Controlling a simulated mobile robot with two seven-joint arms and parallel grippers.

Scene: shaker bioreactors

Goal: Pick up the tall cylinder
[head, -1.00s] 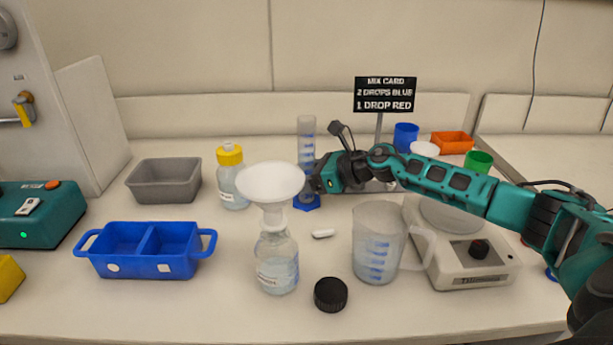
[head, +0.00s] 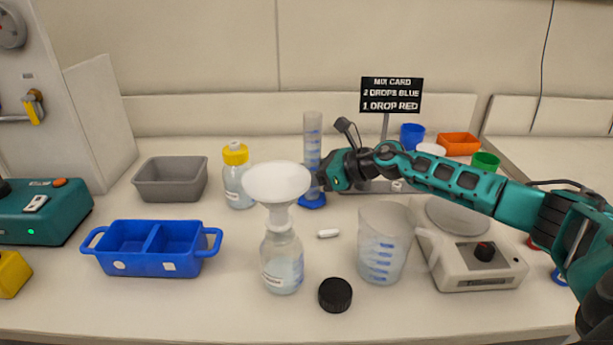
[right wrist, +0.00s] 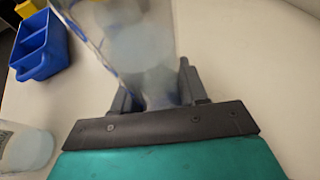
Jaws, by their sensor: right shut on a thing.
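The tall cylinder (head: 313,127) is clear with blue marks and a blue foot (head: 312,201). It stands upright at the back middle of the bench. My right gripper (head: 323,178) reaches in from the right and is shut on its lower part, above the foot. In the right wrist view the clear cylinder (right wrist: 130,40) sits between the fingers of my gripper (right wrist: 155,92). I cannot tell whether the foot touches the bench. My left gripper is in neither view.
Close by stand a yellow-capped bottle (head: 237,182), a bottle (head: 282,265) with a white funnel (head: 277,182), a beaker (head: 383,245) and a scale (head: 475,262). A sign (head: 391,95) stands behind my arm. A blue divided tray (head: 150,262) is at left.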

